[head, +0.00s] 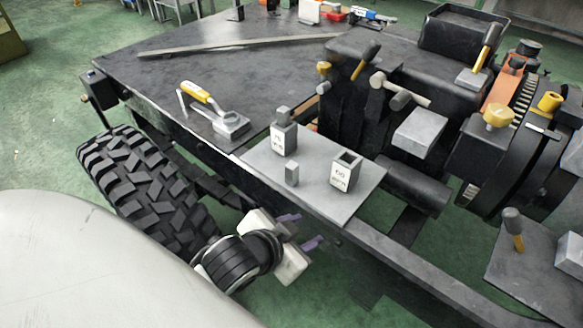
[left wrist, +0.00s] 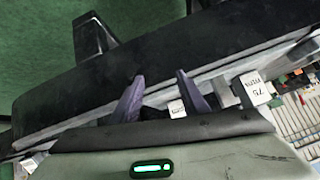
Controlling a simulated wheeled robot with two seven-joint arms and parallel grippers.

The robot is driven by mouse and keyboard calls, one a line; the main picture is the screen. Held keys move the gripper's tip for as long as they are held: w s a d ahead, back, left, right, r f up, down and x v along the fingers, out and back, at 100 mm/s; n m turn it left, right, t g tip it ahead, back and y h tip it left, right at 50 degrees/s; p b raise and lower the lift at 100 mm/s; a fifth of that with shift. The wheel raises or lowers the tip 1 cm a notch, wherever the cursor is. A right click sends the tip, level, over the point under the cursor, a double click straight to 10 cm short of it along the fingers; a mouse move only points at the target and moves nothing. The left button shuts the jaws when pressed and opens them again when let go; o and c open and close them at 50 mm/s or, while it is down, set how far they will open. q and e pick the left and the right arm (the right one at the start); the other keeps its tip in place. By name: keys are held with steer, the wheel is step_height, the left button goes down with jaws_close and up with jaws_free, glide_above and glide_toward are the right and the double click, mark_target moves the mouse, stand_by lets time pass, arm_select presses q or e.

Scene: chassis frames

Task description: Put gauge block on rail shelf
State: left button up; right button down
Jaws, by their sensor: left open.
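A light grey plate, which looks like the rail shelf (head: 318,195), lies on the near rail of the dark chassis. To the right is a labelled holder (head: 345,175) with an open top. My left gripper (head: 300,230) is open and empty, in front of and below the plate's near edge. Its purple fingers (left wrist: 160,94) show spread in the left wrist view, with a labelled face (left wrist: 177,108) between them.
A large tyre (head: 135,170) is at left. A mallet, grey blocks and dark machinery (head: 380,110) crowd the right. The deck's middle is mostly clear.

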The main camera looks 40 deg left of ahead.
arm_select(q)
steer(key=w+d+r+m+t+h, duration=0.4)
steer(key=w+d+r+m+t, duration=0.15)
steer(key=r, duration=0.65)
steer(key=w+d+r+m+t+h, duration=0.35)
steer(key=w+r, duration=0.35)
steer(key=r, duration=0.4)
steer(key=s+d+r+m+g+h, duration=0.3)
steer(key=d+m+g+h, duration=0.35)
steer(key=m, duration=0.25)
steer(key=s+d+r+m+g+h, duration=0.3)
steer(key=d+m+g+h, duration=0.3)
steer(key=m, duration=0.4)
steer(key=m+g+y, duration=0.6)
steer(key=y, duration=1.4)
glide_above(292, 165)
steer(key=f, duration=1.4)
steer(key=shift+s+f+p, duration=0.2)
steer(key=shift+p, duration=0.15)
step_height(292, 165, down, 4)
steer(key=shift+r, duration=0.2)
steer(key=shift+w+f, duration=0.2)
steer(key=shift+f, duration=2.8)
jaws_close()
